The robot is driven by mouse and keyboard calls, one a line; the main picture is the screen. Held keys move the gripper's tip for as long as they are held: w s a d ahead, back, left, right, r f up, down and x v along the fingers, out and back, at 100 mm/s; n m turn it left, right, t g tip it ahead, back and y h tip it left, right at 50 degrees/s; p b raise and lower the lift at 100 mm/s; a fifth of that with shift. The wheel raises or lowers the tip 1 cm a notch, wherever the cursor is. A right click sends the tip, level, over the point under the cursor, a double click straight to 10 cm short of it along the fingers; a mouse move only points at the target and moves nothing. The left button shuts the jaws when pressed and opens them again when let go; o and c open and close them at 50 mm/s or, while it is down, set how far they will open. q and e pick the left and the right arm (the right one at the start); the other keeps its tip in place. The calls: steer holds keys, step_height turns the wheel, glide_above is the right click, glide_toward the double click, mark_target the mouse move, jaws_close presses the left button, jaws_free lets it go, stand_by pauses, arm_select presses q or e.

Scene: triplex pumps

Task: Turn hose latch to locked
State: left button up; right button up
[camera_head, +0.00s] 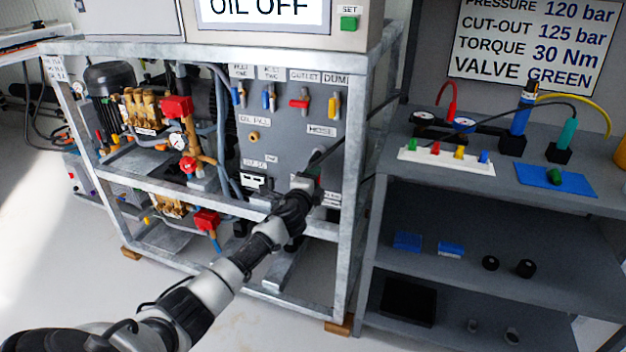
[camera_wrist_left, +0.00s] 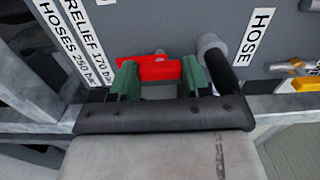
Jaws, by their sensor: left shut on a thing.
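The hose latch (camera_wrist_left: 158,68) is a red handle below the HOSE label (camera_wrist_left: 255,37) side of the panel in the left wrist view. It lies roughly level across the picture, between the green fingers of my left gripper (camera_wrist_left: 160,78). The gripper is shut on it. A grey hose end with a black hose (camera_wrist_left: 213,52) is right beside the latch. In the head view my left gripper (camera_head: 306,178) reaches the grey panel below the HOSE label (camera_head: 321,130), and the arm hides the latch there. My right gripper is not in view.
The galvanized frame bar (camera_wrist_left: 285,106) runs close under the gripper. Panel valves, including a red one (camera_head: 300,102), sit above. A frame post (camera_head: 352,190) stands to the right. A grey shelf unit (camera_head: 450,205) with small parts is farther right.

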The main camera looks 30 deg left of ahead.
arm_select(q)
steer(key=shift+f, duration=0.1)
stand_by(0.4)
steer(key=o, duration=0.9)
steer(key=p+v, duration=0.2)
steer(key=v, duration=0.8)
steer(key=shift+s, duration=0.4)
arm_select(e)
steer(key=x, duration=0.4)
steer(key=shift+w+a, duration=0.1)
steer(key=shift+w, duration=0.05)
